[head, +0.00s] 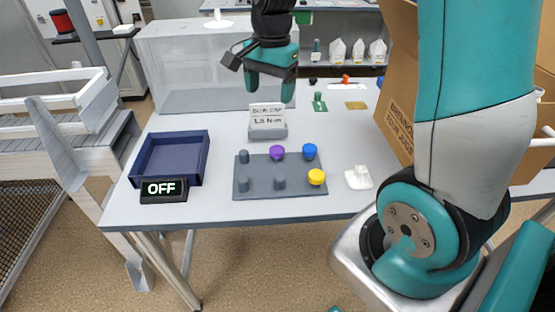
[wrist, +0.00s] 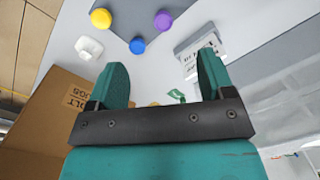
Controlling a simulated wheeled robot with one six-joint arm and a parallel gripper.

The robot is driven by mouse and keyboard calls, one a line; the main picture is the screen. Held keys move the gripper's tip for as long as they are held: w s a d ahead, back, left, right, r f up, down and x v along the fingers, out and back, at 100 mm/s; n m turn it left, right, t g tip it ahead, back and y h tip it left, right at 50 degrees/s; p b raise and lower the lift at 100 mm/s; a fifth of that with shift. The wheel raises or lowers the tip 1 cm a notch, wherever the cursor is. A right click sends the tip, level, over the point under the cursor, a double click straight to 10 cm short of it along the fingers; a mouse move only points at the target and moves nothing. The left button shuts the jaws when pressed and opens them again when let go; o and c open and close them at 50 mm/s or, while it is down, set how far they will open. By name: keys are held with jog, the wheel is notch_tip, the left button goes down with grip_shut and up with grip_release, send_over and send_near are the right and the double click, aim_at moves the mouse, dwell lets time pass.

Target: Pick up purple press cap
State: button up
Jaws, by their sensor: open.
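The purple press cap (head: 277,152) sits on a peg of the dark grey peg board (head: 262,193) on the table, left of a blue cap (head: 310,151) and behind and left of a yellow cap (head: 316,177). In the wrist view the purple cap (wrist: 163,21) is near the top, beyond my fingers, on the board's edge side. My gripper (head: 265,85) is open and empty, above the back of the table, higher than the board and behind it. It also shows in the wrist view (wrist: 160,80) with its fingers wide apart.
A "BOLT CAP 1.5 N·m" sign (head: 267,121) stands between my gripper and the board. A blue tray (head: 148,160) and an "OFF" display (head: 163,189) are left. A white part (head: 358,178) and a cardboard box (head: 400,125) are right.

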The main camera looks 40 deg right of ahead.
jog(key=w+d+f+m, duration=0.2)
jog(key=d+f+m, duration=0.1)
jog(key=d, duration=0.1)
jog(key=p, duration=0.1)
send_over(277, 149)
jog(key=shift+h, duration=0.3)
jog(key=f, duration=1)
jog(key=shift+s+d+f, duration=0.15)
jog(key=shift+s+f, duration=0.2)
jog(key=shift+w+f+p, duration=0.2)
jog(key=shift+f+p, duration=0.2)
jog(key=shift+f, duration=1.05)
jog(key=shift+w+f+p, duration=0.15)
jog(key=shift+f+p, duration=0.2)
jog(key=shift+f, duration=1.1)
jog(key=shift+c, duration=0.4)
jog(key=c, duration=0.9)
